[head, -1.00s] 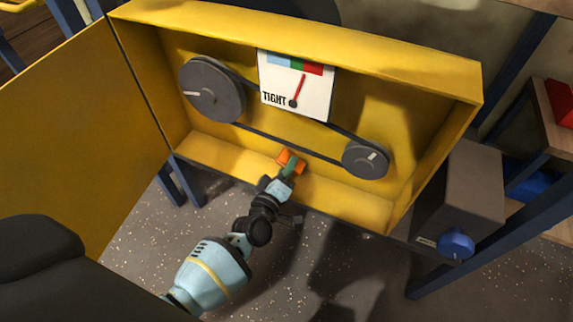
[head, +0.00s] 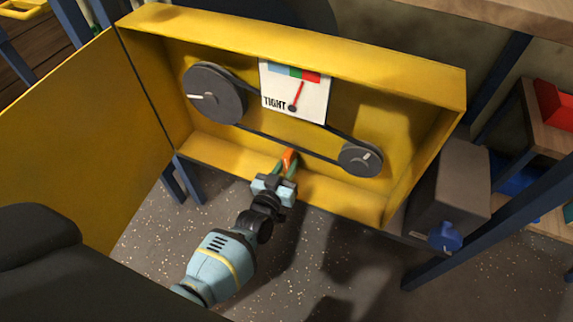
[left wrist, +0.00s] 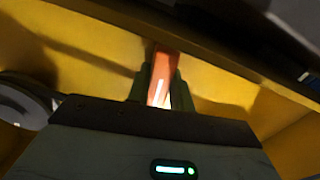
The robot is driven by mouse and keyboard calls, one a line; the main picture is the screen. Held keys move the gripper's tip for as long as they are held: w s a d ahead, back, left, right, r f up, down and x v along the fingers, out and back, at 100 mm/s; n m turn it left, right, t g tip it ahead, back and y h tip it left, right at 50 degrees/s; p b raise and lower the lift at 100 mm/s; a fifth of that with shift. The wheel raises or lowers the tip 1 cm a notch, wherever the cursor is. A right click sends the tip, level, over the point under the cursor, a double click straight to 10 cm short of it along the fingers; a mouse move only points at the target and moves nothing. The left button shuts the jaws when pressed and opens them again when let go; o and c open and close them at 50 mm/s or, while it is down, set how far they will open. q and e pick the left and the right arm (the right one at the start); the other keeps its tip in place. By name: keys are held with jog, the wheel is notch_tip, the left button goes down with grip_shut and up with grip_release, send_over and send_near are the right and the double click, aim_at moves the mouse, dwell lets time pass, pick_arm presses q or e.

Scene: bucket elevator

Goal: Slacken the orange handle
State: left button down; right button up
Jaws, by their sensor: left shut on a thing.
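The orange handle (head: 289,158) is low inside the yellow box (head: 300,33), below the belt. My left gripper (head: 287,166) is shut on it, with a green finger on either side. In the left wrist view the orange handle (left wrist: 165,66) stands between the two fingers (left wrist: 160,85); its lower end is hidden by the gripper body. A white gauge card (head: 281,98) reads TIGHT. Its red needle (head: 299,93) points up and slightly right, near the border of the green and red patches. My right gripper is not in view.
A black belt (head: 287,144) runs round a large grey pulley (head: 214,94) and a small one (head: 360,159). The yellow door (head: 85,130) stands open at left. A grey box with a blue knob (head: 445,237) stands at right.

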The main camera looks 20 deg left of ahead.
pick_arm(q)
jog(key=shift+m, duration=0.6)
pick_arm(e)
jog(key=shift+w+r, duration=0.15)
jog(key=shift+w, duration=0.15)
pick_arm(q)
jog(key=shift+m, duration=0.3)
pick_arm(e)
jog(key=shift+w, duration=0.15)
pick_arm(q)
jog(key=c, duration=1.2)
grip_release()
jog(key=shift+c, duration=0.2)
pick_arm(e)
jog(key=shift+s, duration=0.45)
pick_arm(q)
jog(key=s+p, duration=0.2)
jog(key=s, duration=0.6)
jog(key=shift+a, duration=0.15)
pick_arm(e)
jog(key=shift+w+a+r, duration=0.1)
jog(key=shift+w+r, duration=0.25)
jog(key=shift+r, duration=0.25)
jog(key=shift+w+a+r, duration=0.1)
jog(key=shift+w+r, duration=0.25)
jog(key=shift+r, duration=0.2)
pick_arm(q)
jog(key=shift+w, duration=0.1)
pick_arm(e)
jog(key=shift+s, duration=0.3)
